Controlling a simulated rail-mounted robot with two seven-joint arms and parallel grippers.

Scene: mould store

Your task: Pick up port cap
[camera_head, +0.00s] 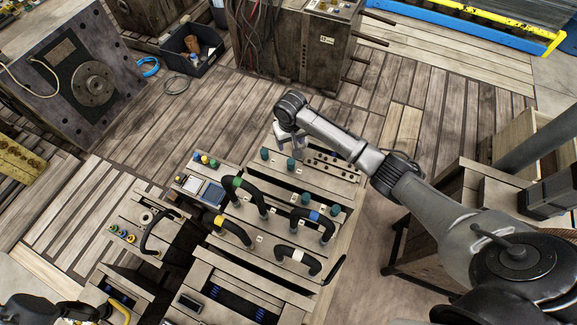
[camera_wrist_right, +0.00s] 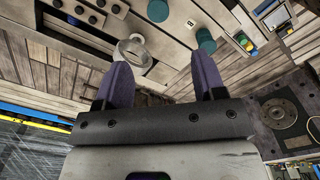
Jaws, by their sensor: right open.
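Several teal cylindrical caps stand on the wooden mould rig in the head view, one pair (camera_head: 264,154) near my right gripper and another cap (camera_head: 335,210) further right. I cannot tell which is the port cap. My right gripper (camera_head: 290,138) is above the rig's far edge, just beyond the near pair. In the right wrist view its two purple fingers (camera_wrist_right: 163,80) are apart with nothing between them. Teal caps show beyond the fingertips there, one at the top (camera_wrist_right: 157,10) and one right of it (camera_wrist_right: 205,40). A pale ring (camera_wrist_right: 132,50) lies beyond the left finger.
Black curved hoses (camera_head: 245,190) arch over the rig close to the caps. Small coloured caps (camera_head: 205,160) sit on its left part. A cabinet with rods (camera_head: 300,45) stands behind, a black bin (camera_head: 192,47) beside it. Bare plank floor (camera_head: 240,105) lies between.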

